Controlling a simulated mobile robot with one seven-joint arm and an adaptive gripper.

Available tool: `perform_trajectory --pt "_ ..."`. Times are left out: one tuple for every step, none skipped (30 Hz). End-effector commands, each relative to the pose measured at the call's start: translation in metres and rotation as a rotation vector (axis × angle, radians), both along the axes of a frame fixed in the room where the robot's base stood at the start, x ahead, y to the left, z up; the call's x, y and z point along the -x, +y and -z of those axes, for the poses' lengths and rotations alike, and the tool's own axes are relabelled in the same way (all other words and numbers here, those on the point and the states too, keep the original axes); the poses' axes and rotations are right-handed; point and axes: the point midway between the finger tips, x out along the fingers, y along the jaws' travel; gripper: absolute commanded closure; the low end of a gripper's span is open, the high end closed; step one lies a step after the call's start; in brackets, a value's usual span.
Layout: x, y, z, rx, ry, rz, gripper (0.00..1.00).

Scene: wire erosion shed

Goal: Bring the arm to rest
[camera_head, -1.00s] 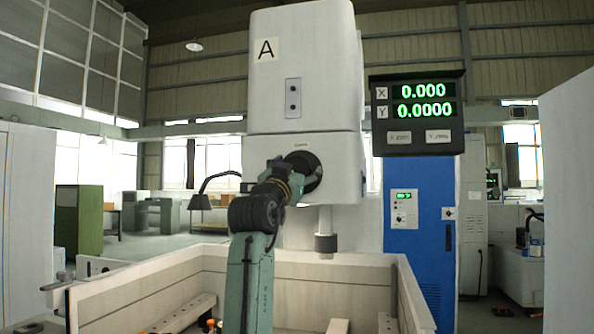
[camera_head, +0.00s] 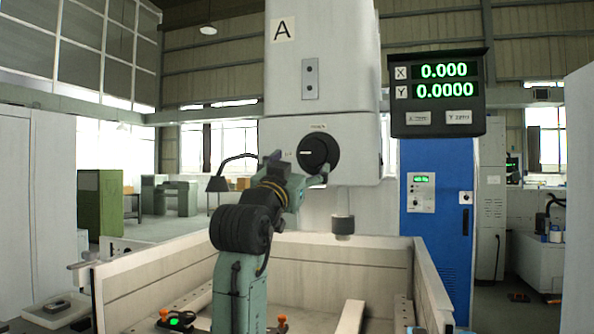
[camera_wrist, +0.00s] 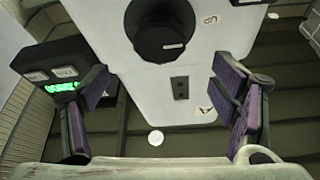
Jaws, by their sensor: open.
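My gripper (camera_head: 312,182) is in front of the white machine head, just below and left of a round black knob (camera_head: 318,152). In the wrist view my gripper (camera_wrist: 163,78) is open, with its two purple-padded fingers wide apart and nothing between them. The same knob (camera_wrist: 160,32) shows beyond the fingers at the top of that view, apart from them. My arm is bent, rising from the lower middle of the head view to the machine head.
The white machine head (camera_head: 322,80) marked A stands close ahead. A pale open-topped tank (camera_head: 330,262) surrounds the space beside my arm. A grey tray (camera_head: 55,310) lies lower left.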

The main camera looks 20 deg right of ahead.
Motion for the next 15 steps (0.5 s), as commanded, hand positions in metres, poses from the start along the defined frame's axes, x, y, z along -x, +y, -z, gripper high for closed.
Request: perform_trajectory --pt "0.0044 0.0044 0.0026 0.000 -0.001 -0.001 0.21" --pt "0.0066 0.0060 0.0037 0.000 -0.001 -0.001 0.21" --pt "0.0094 0.0074 0.0048 0.000 -0.001 0.000 0.21" --pt "0.0108 0.0084 0.0056 -0.001 -0.001 0.000 0.21" --pt "0.0118 0.0091 0.0064 -0.001 -0.001 0.000 0.21" --pt "0.0128 0.0097 0.0070 0.000 0.000 0.001 0.21" --pt "0.0133 0.0100 0.0073 0.000 0.000 0.001 0.21" --pt "0.0137 0.0103 0.0074 0.000 0.000 0.001 0.21" --pt "0.0140 0.0104 0.0074 0.000 0.000 0.001 0.21" --pt "0.0140 0.0104 0.0074 0.000 0.000 0.001 0.21" --pt "0.0139 0.0103 0.0074 0.000 0.000 0.001 0.21" --pt "0.0138 0.0103 0.0073 0.000 0.000 0.001 0.21" --pt "0.0138 0.0103 0.0073 0.000 0.000 0.001 0.21" --pt "0.0138 0.0103 0.0073 0.000 0.000 0.001 0.21" --pt "0.0137 0.0103 0.0073 0.000 0.000 0.001 0.21"
